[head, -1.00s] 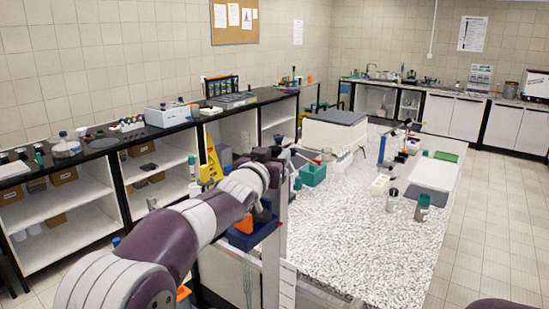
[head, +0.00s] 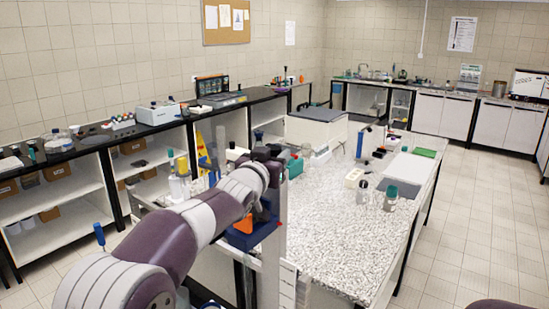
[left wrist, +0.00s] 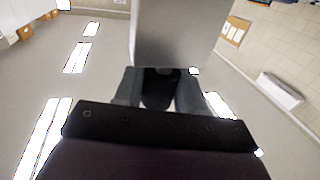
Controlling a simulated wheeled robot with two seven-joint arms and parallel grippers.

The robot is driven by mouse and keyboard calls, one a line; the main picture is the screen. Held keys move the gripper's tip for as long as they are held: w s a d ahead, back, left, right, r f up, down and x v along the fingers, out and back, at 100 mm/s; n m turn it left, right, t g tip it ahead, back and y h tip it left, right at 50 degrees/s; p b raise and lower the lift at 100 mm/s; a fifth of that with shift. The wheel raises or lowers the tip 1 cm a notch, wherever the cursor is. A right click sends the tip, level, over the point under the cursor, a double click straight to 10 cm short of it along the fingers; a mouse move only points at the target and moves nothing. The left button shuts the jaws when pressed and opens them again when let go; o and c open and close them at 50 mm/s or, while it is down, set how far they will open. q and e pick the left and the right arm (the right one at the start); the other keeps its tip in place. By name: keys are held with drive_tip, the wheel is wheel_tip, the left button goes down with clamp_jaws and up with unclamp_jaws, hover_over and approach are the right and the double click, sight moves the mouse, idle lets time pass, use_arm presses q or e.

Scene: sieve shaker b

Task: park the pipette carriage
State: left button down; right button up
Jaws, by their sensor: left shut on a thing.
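My left gripper (head: 266,160), in the head view, is at the end of the purple and white arm, its fingers mostly hidden. Beside and below it is a tall pale-grey upright (head: 272,268) with a blue and orange part (head: 243,235); this looks like the pipette carriage, but I cannot be sure. In the left wrist view the dark gripper fingers (left wrist: 158,82) are shut on a plain light-grey block (left wrist: 177,38). Most of the carriage and its base is hidden by my arm. My right gripper is out of view.
A speckled bench (head: 340,240) with bottles and a grey pad (head: 400,187) stands right of the upright. Black-topped shelving (head: 60,205) runs along the left. A yellow floor sign (head: 203,152) stands behind my arm. Open tiled floor (head: 470,230) lies to the right.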

use_arm(q)
drive_tip(key=shift+d+f, duration=0.1)
drive_tip(key=shift+f, duration=0.05)
drive_tip(key=c, duration=0.8)
unclamp_jaws()
drive_tip(key=shift+o, duration=0.2)
drive_tip(key=shift+s+d, duration=0.2)
drive_tip(key=shift+s+a, duration=0.1)
drive_tip(key=shift+s, duration=0.05)
drive_tip(key=b+v, duration=0.3)
drive_tip(key=v, duration=0.1)
drive_tip(key=shift+s+a+f, duration=0.15)
drive_tip(key=b+v, duration=0.2)
drive_tip(key=v, duration=0.6)
drive_tip(key=shift+r, duration=0.3)
